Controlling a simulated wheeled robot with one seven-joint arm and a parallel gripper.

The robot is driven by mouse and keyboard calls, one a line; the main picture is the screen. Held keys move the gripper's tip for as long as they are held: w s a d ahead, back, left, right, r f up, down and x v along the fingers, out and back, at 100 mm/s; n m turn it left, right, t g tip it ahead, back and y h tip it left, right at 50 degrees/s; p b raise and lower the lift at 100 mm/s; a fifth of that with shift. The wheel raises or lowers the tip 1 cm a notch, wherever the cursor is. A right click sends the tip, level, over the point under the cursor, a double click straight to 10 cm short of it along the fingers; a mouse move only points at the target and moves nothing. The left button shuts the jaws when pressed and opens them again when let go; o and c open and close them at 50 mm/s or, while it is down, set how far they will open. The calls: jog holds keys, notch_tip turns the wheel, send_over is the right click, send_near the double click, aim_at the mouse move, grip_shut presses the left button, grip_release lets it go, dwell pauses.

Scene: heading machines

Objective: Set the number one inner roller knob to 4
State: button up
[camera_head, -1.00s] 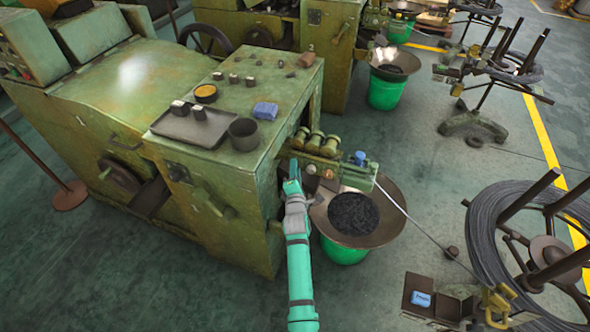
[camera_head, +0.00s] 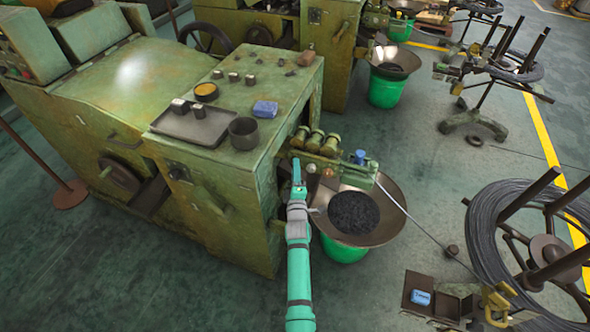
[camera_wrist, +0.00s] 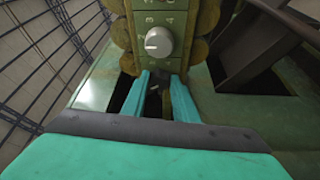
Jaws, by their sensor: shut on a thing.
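The roller block (camera_head: 336,168) sticks out of the side of the green machine, with brass-coloured rollers on top and round knobs on its face. My gripper (camera_head: 297,162) is at the left end of this block in the head view. In the wrist view, a pale knob (camera_wrist: 158,42) with a white pointer line sits on a green plate with small numerals around it, just beyond my fingertips. My gripper (camera_wrist: 160,78) is shut on a dark thing between its fingertips, seemingly another knob, mostly hidden. Its setting cannot be read.
A wide metal funnel (camera_head: 385,215) over a green bucket (camera_head: 345,250) stands right of my arm. A wire (camera_head: 425,228) runs from the block to a coil reel (camera_head: 490,225) at right. A tray (camera_head: 200,125) and cup (camera_head: 243,133) stand on the machine top.

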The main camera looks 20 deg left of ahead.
jog(key=shift+f, duration=0.1)
jog(key=o, duration=1.1)
jog(key=shift+s, duration=0.1)
jog(key=shift+c, duration=0.2)
